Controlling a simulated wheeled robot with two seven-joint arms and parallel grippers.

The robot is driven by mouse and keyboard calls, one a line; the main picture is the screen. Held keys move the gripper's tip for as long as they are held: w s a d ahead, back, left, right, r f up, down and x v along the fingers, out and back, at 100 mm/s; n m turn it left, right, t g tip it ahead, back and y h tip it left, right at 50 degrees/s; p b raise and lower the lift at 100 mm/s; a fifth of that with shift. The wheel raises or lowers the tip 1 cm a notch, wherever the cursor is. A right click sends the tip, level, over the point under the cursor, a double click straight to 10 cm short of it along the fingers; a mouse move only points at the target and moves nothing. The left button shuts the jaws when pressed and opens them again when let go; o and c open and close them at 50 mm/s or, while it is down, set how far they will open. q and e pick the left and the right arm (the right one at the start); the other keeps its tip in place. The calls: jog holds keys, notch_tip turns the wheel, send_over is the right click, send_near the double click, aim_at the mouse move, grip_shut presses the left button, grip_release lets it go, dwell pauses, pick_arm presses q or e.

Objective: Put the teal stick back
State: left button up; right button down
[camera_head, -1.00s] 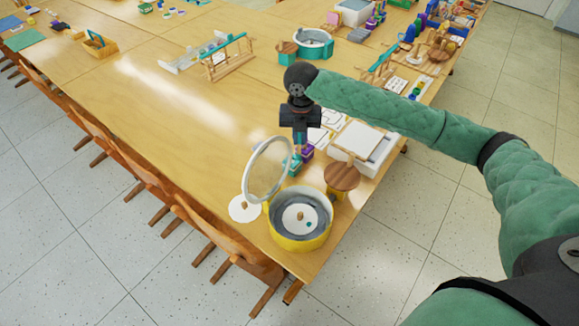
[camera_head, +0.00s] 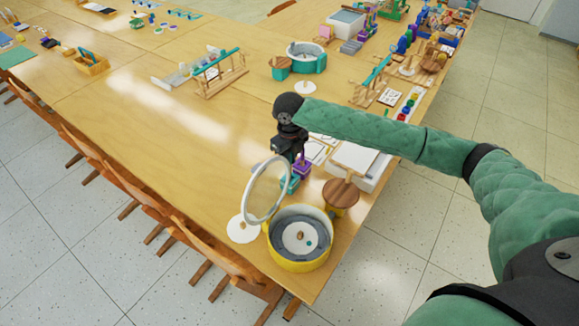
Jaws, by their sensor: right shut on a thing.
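My right gripper (camera_head: 291,156) is shut on the teal stick, pointing down above the near end of the table. The stick is largely hidden by the fingers and is too small to make out clearly. Just below the fingertips stands a small teal holder (camera_head: 291,185), partly seen behind a ring-shaped lid. A purple holder (camera_head: 302,170) stands right beside it. I cannot tell whether the stick touches the teal holder. My left gripper is out of view.
The upright ring-shaped lid (camera_head: 250,200) and yellow round drum (camera_head: 300,262) stand in front of the gripper. A wooden round stool (camera_head: 341,193) and white tray (camera_head: 362,160) are to the right. The table (camera_head: 170,150) to the left is clear.

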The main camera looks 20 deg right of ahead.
jog(key=shift+f+p, duration=0.65)
jog(key=shift+f, duration=1.55)
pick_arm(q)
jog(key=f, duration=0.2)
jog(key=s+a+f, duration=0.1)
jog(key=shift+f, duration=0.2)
pick_arm(e)
jog(key=shift+f, duration=0.1)
jog(key=c, duration=1.5)
grip_release()
jog(key=shift+r, duration=0.4)
notch_tip(320, 180, up, 10)
jog(key=b, duration=0.4)
jog(key=shift+r, duration=0.2)
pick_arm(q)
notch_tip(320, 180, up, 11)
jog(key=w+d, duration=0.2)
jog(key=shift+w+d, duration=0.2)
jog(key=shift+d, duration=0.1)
pick_arm(e)
jog(key=shift+r, duration=0.55)
